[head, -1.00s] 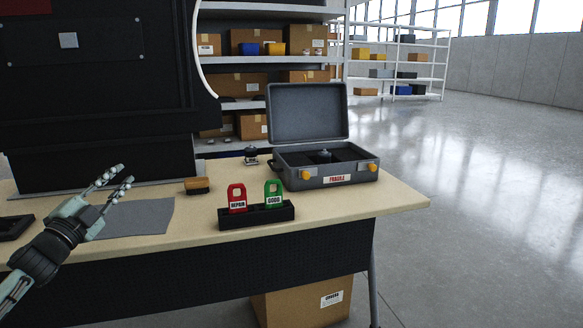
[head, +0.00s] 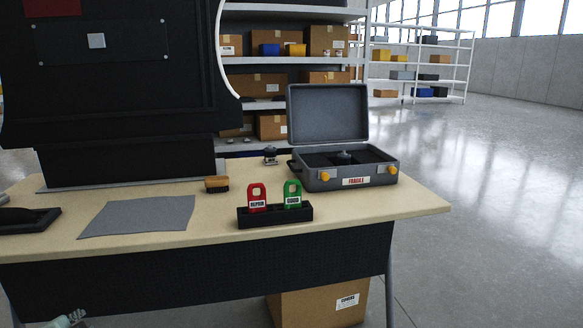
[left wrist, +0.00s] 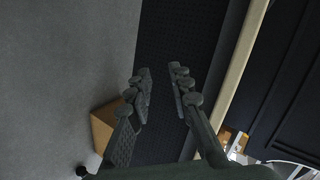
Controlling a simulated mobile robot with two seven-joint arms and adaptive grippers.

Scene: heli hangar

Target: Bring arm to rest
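My left gripper (left wrist: 162,88) is open and empty in the left wrist view, with its two fingers apart and nothing between them. In the head view only a fingertip part of my left gripper (head: 70,319) shows at the bottom left edge, below the table top and in front of the dark table front panel. The rest of the left arm is out of the head view. My right gripper is in neither view.
The table (head: 410,204) holds a grey cloth (head: 138,216), a brush (head: 217,184), a black tag holder (head: 275,215) with red and green tags, and an open grey case (head: 340,180). A cardboard box (head: 318,304) stands under it. The floor at right is clear.

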